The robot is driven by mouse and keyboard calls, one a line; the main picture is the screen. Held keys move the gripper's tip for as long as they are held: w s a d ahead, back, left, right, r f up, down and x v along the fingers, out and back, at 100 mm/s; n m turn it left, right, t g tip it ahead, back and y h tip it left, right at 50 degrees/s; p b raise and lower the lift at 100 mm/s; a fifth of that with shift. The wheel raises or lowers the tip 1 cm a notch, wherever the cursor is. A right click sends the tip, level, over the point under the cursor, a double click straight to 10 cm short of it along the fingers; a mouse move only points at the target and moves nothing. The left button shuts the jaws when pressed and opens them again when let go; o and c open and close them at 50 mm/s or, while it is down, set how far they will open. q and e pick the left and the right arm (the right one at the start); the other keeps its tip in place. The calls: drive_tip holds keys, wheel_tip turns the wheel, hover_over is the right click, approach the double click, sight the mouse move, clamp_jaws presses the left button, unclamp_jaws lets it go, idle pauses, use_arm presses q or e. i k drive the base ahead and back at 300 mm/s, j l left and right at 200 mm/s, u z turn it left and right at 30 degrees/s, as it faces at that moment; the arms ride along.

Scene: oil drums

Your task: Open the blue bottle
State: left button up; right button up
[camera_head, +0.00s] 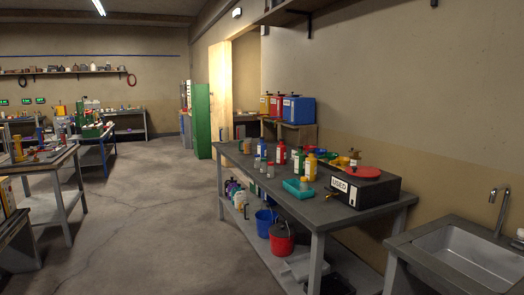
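A small bottle with blue on it (262,148) stands upright near the back left part of the grey workbench (235,160). Another bottle with blue and white on it (298,160) stands further right among red and yellow bottles. Both are small in the head view, and I cannot tell which is the task's blue bottle or make out their caps clearly. Neither of my grippers shows in this view.
A red bottle (281,154), a yellow bottle (311,168), a teal tray (298,188) and a black box marked USED (372,190) share the bench. Blue (265,222) and red buckets (281,240) sit below. A sink (465,254) is at right. Open floor (150,220) lies left.

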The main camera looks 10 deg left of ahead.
sight(261, 150)
drive_tip(key=i+j+u, duration=0.35)
drive_tip(key=i, duration=0.25)
drive_tip(key=i+j+u, duration=0.3)
drive_tip(key=i, duration=0.35)
drive_tip(key=i+u, duration=0.35)
drive_tip(key=i, duration=0.3)
drive_tip(key=i+z, duration=0.1)
drive_tip(key=i, duration=0.4)
drive_tip(key=i+j+z, duration=0.1)
drive_tip(key=i, duration=0.35)
drive_tip(key=i+j+z, duration=0.1)
drive_tip(key=i, duration=0.4)
drive_tip(key=i+j+z, duration=0.1)
drive_tip(key=i, duration=0.4)
